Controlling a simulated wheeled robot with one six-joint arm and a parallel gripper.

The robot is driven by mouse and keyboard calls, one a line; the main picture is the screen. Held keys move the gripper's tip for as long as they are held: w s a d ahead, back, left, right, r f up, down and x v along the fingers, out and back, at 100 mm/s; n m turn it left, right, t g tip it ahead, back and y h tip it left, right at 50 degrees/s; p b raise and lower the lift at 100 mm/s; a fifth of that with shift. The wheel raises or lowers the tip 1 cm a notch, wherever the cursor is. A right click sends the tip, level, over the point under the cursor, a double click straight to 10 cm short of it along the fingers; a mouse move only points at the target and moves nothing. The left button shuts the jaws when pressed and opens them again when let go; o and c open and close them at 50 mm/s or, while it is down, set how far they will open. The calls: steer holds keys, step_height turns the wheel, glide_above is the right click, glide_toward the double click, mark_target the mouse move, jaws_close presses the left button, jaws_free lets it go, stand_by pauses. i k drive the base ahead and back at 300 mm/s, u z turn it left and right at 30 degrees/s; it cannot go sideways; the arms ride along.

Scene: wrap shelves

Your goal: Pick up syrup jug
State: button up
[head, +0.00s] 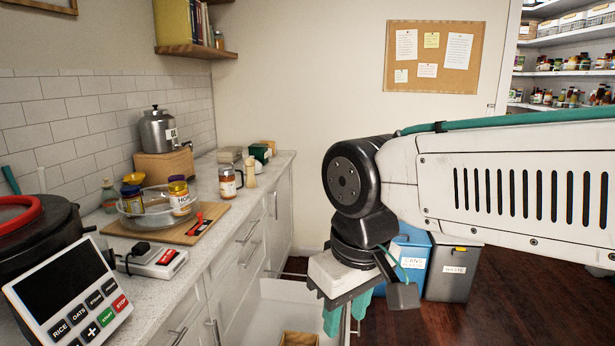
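A small jug-like container (228,183) with amber-brown contents, a pale label and a side handle stands upright on the counter, right of the cutting board. It looks like the syrup jug, but I cannot read its label. My gripper (347,312) hangs pointing down at the lower middle of the head view, to the right of the counter and well apart from the jug. Its two teal fingers are spread, with nothing visible between them. The fingertips are near the bottom edge of the picture.
A glass bowl (133,218) with jars, including a honey-labelled one (180,197), sits on the cutting board (205,228). A cooker (70,290) fills the near counter. A drawer (275,310) is open below. Bins (447,275) stand behind my arm.

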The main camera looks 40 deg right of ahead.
mark_target(228, 190)
steer(key=z, duration=0.25)
steer(key=i, duration=1)
